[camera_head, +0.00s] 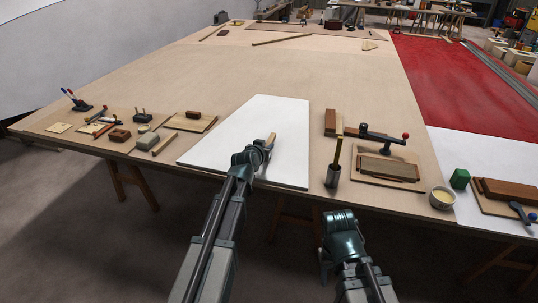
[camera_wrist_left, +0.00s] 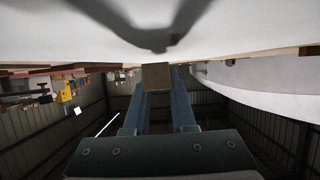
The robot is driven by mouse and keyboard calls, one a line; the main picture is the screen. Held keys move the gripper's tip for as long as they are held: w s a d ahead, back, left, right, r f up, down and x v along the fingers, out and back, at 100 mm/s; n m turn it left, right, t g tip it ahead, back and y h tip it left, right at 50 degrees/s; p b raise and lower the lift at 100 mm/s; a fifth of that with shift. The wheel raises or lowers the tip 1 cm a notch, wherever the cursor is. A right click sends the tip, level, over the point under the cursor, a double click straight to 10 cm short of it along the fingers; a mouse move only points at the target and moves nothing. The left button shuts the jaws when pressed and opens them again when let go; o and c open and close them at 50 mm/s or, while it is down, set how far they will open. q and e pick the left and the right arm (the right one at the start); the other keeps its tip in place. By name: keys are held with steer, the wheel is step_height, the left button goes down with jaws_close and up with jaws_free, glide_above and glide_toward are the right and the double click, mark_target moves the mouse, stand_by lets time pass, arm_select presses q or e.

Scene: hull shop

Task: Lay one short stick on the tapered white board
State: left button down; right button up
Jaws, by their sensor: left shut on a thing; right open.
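The tapered white board (camera_head: 225,130) lies flat near the front edge of the big table. My left gripper (camera_head: 266,149) is over its right part, shut on a short light-brown stick (camera_head: 271,139). In the left wrist view the end of the stick (camera_wrist_left: 156,76) shows between the fingers, close to the white surface (camera_wrist_left: 235,25), which carries the gripper's shadow. I cannot tell whether the stick touches the board. My right gripper (camera_head: 340,222) is open, in front of the table edge; its fingers are hardly visible.
Left of the board are wooden blocks (camera_head: 120,135), a block on a small board (camera_head: 193,119) and clamps (camera_head: 76,101). Right of it stand a metal cup with a stick (camera_head: 333,174), a brown block (camera_head: 330,122), a clamp (camera_head: 375,134) and a bowl (camera_head: 441,198). The table's middle is clear.

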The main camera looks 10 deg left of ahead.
arm_select(q)
steer(key=shift+s+a+f+b, duration=0.15)
steer(key=shift+f+b, duration=0.2)
steer(key=shift+f, duration=0.65)
arm_select(e)
steer(key=shift+d+f, duration=0.1)
steer(key=shift+f, duration=0.75)
arm_select(q)
steer(key=c, duration=0.7)
jaws_free()
steer(key=shift+c, duration=0.2)
arm_select(e)
steer(key=shift+f, duration=0.15)
